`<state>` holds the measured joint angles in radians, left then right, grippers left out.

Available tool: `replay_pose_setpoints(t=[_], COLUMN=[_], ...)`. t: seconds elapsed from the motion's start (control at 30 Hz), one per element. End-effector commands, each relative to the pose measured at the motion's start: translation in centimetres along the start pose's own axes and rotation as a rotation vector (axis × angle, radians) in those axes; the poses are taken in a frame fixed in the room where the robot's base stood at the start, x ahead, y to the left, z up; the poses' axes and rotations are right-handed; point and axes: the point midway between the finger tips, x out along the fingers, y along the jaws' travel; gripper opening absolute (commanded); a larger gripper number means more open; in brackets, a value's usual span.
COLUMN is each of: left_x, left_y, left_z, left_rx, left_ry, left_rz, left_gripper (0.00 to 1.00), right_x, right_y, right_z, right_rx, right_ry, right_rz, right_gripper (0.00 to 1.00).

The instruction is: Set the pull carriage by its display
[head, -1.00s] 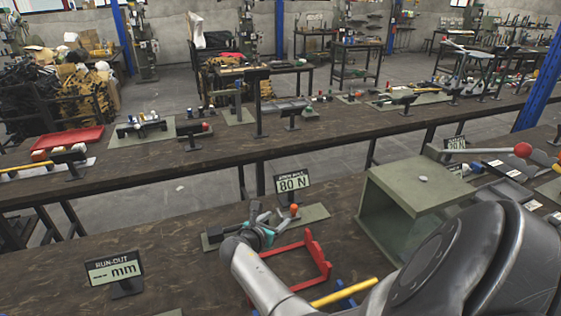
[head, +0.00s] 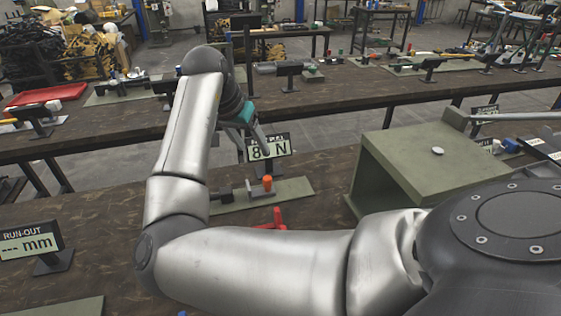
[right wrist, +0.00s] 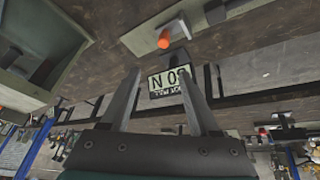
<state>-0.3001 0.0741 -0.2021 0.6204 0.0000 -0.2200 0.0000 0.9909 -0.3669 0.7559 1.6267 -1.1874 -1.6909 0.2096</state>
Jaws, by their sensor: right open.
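In the right wrist view the orange knob (right wrist: 163,41) is just beyond the fingers. The display (head: 268,150) stands behind the plate; one finger partly covers it in the head view. In the right wrist view the display (right wrist: 168,82) is upside down, and its figure looks like 80 N. My right gripper (head: 250,138) is open and empty, above the carriage and in front of the display, apart from the knob. My left gripper is out of view.
A green box-shaped housing (head: 440,150) stands right of the carriage. A red part (head: 272,219) shows behind my right arm. A run-out display (head: 30,242) reading dashes and mm stands at the left. The bench left of my arm is mostly clear.

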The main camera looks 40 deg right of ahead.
Motion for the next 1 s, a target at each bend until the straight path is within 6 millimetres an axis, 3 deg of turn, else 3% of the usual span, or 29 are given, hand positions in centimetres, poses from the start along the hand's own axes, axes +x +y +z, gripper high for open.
replay_pose_setpoints(t=[0.1, 0.27, 0.8, 1.0], left_x=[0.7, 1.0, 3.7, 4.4], left_y=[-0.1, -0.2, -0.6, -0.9], left_z=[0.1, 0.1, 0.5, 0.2], left_rx=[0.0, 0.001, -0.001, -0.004], left_ry=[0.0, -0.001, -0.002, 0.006], left_rz=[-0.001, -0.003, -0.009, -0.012], left_gripper=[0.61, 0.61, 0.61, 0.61], right_x=[-0.4, 0.1, 10.9, 13.6], right_y=[-0.3, -0.4, -0.7, -0.9], right_z=[1.0, 1.2, 1.8, 1.9], right_rx=[0.117, 0.156, 0.151, 0.151], right_ry=[-0.044, -0.059, -0.058, -0.056], right_rz=[-0.032, -0.037, -0.034, -0.036], right_gripper=[0.62, 0.62, 0.62, 0.62])
